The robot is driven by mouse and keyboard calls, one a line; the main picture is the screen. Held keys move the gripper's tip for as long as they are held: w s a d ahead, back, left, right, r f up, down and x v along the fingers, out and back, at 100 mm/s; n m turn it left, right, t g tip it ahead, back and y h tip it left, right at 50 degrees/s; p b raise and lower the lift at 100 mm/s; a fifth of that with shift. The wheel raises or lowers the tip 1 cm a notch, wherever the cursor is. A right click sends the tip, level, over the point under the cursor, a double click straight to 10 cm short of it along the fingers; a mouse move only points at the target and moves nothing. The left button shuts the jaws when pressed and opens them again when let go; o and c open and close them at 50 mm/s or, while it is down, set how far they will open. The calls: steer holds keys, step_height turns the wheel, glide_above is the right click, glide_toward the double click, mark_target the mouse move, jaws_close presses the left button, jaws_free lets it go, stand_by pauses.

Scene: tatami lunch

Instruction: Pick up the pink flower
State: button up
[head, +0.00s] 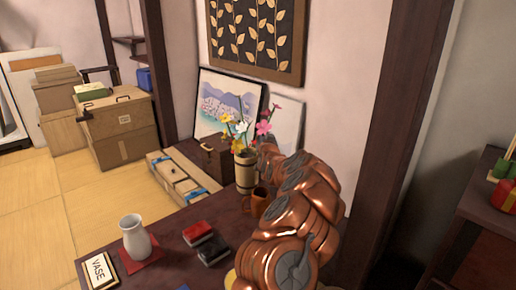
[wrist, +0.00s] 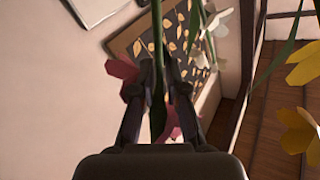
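The pink flower (head: 263,127) stands at the right of a bunch in a light wooden holder (head: 245,172) on the dark table. In the wrist view, pink petals (wrist: 122,70) show beside and behind my fingers. A green stem (wrist: 157,28) runs between them. My gripper (wrist: 160,75) has its fingertips close together on either side of this stem and looks shut on it. In the head view my copper-coloured arm covers the gripper. A white vase (head: 135,237) stands on a red mat at the front left of the table.
Yellow (wrist: 300,132) and white flowers (wrist: 215,22) are close on the right in the wrist view. A brown mug (head: 259,200) stands beside the holder. Red and black boxes (head: 198,232) and a VASE sign (head: 99,270) lie on the table. Framed pictures (head: 228,105) lean against the wall behind.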

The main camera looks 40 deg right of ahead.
jaws_close()
